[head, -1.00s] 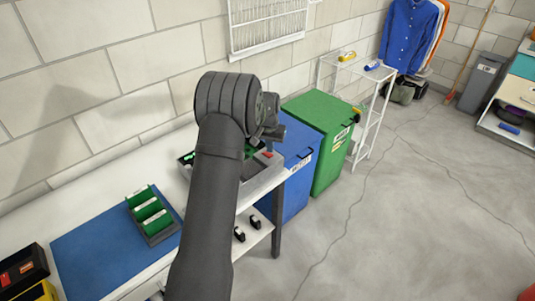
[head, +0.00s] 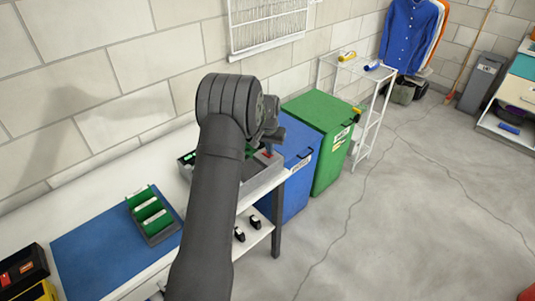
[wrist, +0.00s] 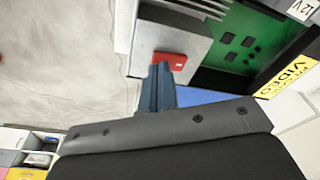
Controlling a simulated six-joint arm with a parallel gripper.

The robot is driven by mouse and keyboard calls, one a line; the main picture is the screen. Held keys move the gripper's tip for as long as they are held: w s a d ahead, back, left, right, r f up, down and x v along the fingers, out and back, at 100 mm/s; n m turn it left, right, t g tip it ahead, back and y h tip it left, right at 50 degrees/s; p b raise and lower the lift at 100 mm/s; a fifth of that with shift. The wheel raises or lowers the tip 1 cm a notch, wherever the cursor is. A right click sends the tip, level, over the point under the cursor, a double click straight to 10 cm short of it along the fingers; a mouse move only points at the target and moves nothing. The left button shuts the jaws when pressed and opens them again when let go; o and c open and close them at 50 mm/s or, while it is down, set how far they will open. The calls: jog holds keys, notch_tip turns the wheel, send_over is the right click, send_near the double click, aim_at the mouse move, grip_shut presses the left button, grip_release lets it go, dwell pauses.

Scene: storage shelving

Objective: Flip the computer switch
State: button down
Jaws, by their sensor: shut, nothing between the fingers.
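The computer is an open grey case (head: 264,182) at the right end of the white workbench, partly hidden behind my arm in the head view. In the wrist view, its grey metal block (wrist: 160,37) stands beside a green circuit board (wrist: 236,42). A small red switch (wrist: 172,60) sits on the near face of this block. My gripper (wrist: 160,72) is shut and empty, with its blue-grey fingertips right at the switch's lower left edge. I cannot tell if they touch it. In the head view, my gripper (head: 266,148) is over the case.
A blue mat (head: 90,262) with a rack of green boards (head: 150,216) lies on the bench at left. Blue (head: 298,180) and green (head: 327,150) bins stand beyond the bench's right end. Open floor lies at right.

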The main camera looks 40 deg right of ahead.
jog(key=shift+f, duration=0.4)
jog(key=shift+r, duration=3.55)
jog(key=shift+f, duration=0.1)
notch_tip(320, 180, down, 7)
jog(key=shift+r, duration=0.1)
jog(key=shift+r, duration=0.1)
